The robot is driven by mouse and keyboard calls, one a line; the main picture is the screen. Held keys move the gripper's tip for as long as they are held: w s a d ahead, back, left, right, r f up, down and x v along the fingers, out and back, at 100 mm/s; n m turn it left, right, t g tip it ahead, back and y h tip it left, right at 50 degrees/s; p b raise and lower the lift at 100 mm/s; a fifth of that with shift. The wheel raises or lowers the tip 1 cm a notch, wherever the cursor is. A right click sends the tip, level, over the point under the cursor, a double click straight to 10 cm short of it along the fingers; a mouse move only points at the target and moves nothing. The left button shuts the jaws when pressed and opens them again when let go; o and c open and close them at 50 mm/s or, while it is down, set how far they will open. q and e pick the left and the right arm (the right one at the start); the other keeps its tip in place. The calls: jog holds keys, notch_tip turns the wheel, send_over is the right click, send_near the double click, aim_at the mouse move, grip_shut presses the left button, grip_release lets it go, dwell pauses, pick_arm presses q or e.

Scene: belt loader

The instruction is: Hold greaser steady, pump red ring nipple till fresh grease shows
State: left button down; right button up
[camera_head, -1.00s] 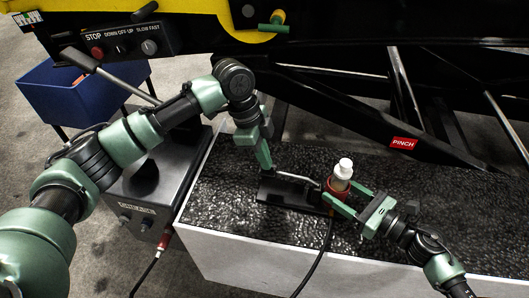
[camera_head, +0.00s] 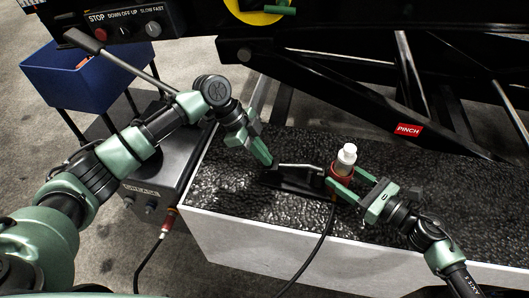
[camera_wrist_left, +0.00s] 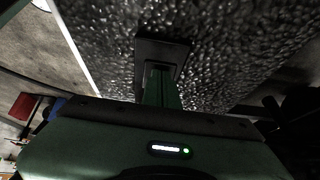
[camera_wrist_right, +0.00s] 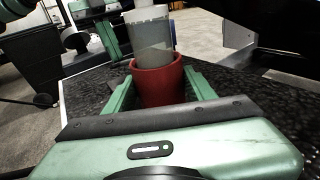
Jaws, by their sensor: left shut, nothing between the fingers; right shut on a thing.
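The greaser has a black base (camera_head: 284,183), a thin metal lever (camera_head: 297,166), a red collar (camera_head: 341,176) and a clear bottle with a white cap (camera_head: 347,152). My right gripper (camera_head: 343,178) is shut around the red collar; the right wrist view shows its fingers on both sides of the collar (camera_wrist_right: 158,86), with the bottle (camera_wrist_right: 152,38) upright in it. My left gripper (camera_head: 267,160) is shut and empty beside the lever's left end. In the left wrist view its fingers (camera_wrist_left: 161,84) point at a dark base (camera_wrist_left: 163,50). I cannot make out a nipple or fresh grease.
The greaser stands on a black textured surface (camera_head: 230,187) with a white front. A black hose (camera_head: 317,256) hangs over its edge. A grey box (camera_head: 163,180) and a blue bin (camera_head: 80,80) stand left. A black beam with a PINCH label (camera_head: 408,130) crosses behind.

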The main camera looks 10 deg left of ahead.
pick_arm(q)
jog(key=shift+a+f, duration=0.15)
jog(key=shift+f, duration=0.1)
jog(key=v, duration=1.4)
jog(key=shift+r, duration=0.2)
pick_arm(e)
jog(key=o, duration=1.1)
jog(key=shift+w, duration=0.1)
jog(key=v, duration=1.2)
pick_arm(q)
jog(key=shift+s+f, duration=0.1)
